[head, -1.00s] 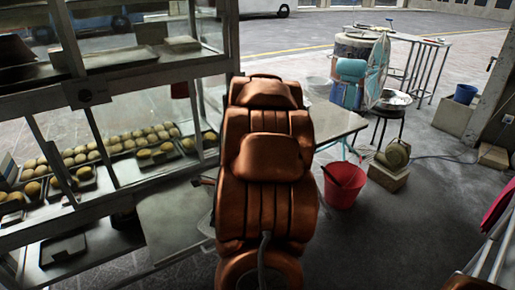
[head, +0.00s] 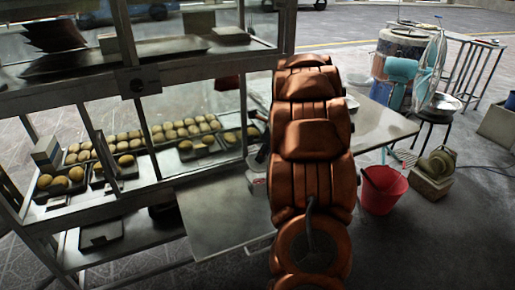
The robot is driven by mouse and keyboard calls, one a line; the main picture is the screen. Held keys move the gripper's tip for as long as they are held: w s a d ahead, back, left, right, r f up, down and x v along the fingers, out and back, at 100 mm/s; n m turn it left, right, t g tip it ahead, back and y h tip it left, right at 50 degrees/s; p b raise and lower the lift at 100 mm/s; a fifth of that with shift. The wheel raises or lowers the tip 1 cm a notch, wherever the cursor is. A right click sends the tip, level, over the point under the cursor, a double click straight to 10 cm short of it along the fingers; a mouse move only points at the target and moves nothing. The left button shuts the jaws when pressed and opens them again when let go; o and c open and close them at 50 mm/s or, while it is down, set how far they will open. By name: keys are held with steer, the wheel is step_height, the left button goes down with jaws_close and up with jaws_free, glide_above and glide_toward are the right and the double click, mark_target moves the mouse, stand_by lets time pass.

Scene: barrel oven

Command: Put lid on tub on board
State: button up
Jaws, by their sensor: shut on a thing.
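My orange arm stands upright in the middle of the head view and hides what lies behind it. My gripper does not show; it is hidden behind the arm or out of frame. I cannot make out the lid, and I cannot tell if it is held. A small pale container (head: 257,185) shows partly at the arm's left edge, on or near the metal table; I cannot tell whether it is the tub. I cannot identify the board.
A glass display case (head: 140,82) with trays of buns fills the left. A metal table (head: 215,225) extends behind my arm to the right (head: 385,125). A red bucket (head: 382,192), a stool (head: 438,118) and a barrel oven (head: 400,50) stand at the right. Floor at lower right is clear.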

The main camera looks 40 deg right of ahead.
mark_target(261, 165)
steer(key=shift+w+d+r, duration=0.1)
steer(key=shift+w+r, duration=0.15)
steer(key=shift+w, duration=0.45)
step_height(261, 165, down, 4)
steer(key=b, duration=0.5)
steer(key=shift+f+b, duration=0.15)
steer(key=shift+b, duration=0.2)
steer(key=shift+p, duration=0.35)
steer(key=shift+s+f, duration=0.1)
steer(key=shift+f, duration=0.9)
steer(key=shift+p, duration=1.75)
steer(key=shift+f+p, duration=0.15)
steer(key=shift+p, duration=1.35)
stand_by(1.6)
